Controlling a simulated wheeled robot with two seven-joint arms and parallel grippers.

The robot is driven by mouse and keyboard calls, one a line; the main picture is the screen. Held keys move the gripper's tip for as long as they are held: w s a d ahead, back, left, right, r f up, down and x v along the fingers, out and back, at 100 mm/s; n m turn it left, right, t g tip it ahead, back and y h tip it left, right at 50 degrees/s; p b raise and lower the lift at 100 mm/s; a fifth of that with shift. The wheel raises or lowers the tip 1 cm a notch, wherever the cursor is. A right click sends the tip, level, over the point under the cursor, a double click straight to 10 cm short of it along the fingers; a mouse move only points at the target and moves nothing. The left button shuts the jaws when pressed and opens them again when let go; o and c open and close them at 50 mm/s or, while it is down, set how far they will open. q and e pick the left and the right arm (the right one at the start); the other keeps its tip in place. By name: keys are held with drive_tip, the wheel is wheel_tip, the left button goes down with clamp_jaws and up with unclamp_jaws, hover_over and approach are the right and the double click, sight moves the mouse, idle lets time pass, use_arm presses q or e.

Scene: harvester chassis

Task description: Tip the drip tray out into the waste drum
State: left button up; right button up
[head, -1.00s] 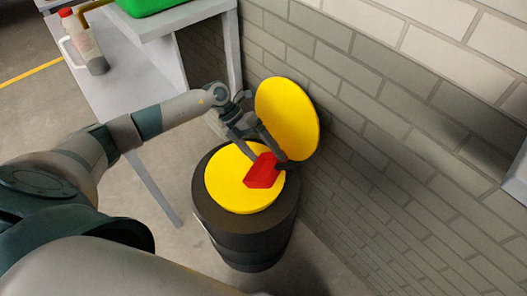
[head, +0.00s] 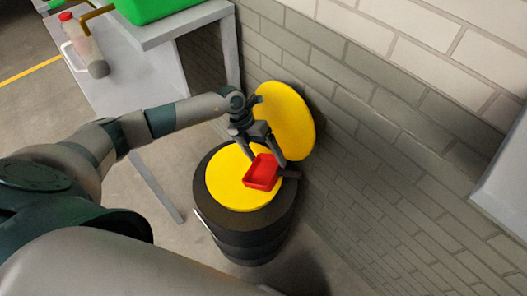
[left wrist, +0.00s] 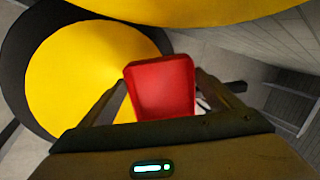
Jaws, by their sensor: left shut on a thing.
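The drip tray is a small red open box (head: 261,174), held over the waste drum. In the head view its hollow side and rim face up toward me. My left gripper (head: 265,157) is shut on the drip tray, which also sits between the fingers in the left wrist view (left wrist: 162,88). The waste drum (head: 248,235) is dark with a round yellow top (head: 228,180); its lid (head: 288,118) is a yellow disc standing up behind it. I cannot tell whether anything is in the tray. My right gripper is out of view.
A grey bench (head: 120,75) stands at the upper left with a jug with a red cap (head: 85,48) and a green container (head: 150,8) on it. A brick wall (head: 400,130) runs close behind the drum. Bare floor lies left of the drum.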

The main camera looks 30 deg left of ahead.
use_arm(q)
drive_tip(key=d+y+p, duration=0.1)
drive_tip(key=y+p, duration=0.1)
drive_tip(key=p, duration=0.1)
drive_tip(key=shift+f, duration=0.1)
drive_tip(key=shift+d+f+y+p, duration=0.15)
drive_tip(key=shift+f+y+p, duration=0.25)
drive_tip(key=shift+y, duration=0.6)
drive_tip(key=shift+d+f+y, duration=0.1)
drive_tip(key=shift+f+y, duration=0.3)
drive_tip(key=shift+y, duration=0.3)
drive_tip(key=shift+r, duration=0.1)
